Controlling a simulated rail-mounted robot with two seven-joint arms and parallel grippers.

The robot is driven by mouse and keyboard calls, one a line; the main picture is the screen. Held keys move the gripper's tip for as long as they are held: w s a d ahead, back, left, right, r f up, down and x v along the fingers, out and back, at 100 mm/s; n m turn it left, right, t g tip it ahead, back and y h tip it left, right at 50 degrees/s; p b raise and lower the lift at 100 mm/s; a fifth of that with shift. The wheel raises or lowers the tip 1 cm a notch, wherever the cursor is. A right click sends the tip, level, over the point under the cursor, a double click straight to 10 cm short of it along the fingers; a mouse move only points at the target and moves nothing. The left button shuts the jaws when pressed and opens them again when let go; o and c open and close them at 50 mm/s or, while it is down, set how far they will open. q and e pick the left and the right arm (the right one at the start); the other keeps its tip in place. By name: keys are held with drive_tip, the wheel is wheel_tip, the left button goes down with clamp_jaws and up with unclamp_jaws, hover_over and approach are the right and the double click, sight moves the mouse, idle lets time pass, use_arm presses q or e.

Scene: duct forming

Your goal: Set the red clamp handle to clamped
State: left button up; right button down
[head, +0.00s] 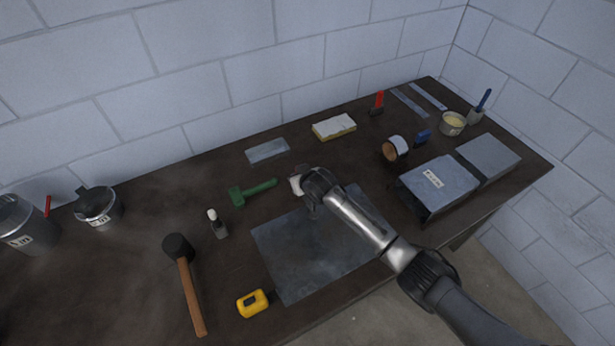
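A small upright red handle (379,99) on a dark base stands at the back of the bench, right of the yellow-and-white block; it looks like the red clamp handle. Another thin red handle (47,206) stands beside a grey canister at the far left. I cannot tell for sure which belongs to the clamp, or its setting. My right gripper (296,185) is over the back edge of the grey metal sheet (287,258), well apart from both red handles. Its fingers are small and partly hidden by the wrist, so their opening is unclear. My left gripper is out of view.
A green tool (252,192), a mallet (188,285), a small bottle (217,224) and a yellow tape measure (253,303) lie around the sheet. A yellow-and-white block (334,126) is at the back. Grey boxes (438,184) and a tape roll (395,149) crowd the right.

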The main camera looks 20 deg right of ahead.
drive_tip(key=c, duration=1)
unclamp_jaws()
drive_tip(key=shift+c, duration=0.2)
drive_tip(key=shift+s+r, duration=0.1)
drive_tip(key=shift+s+r, duration=0.2)
drive_tip(key=shift+r, duration=0.05)
drive_tip(key=p+v, duration=0.2)
drive_tip(key=v, duration=1.1)
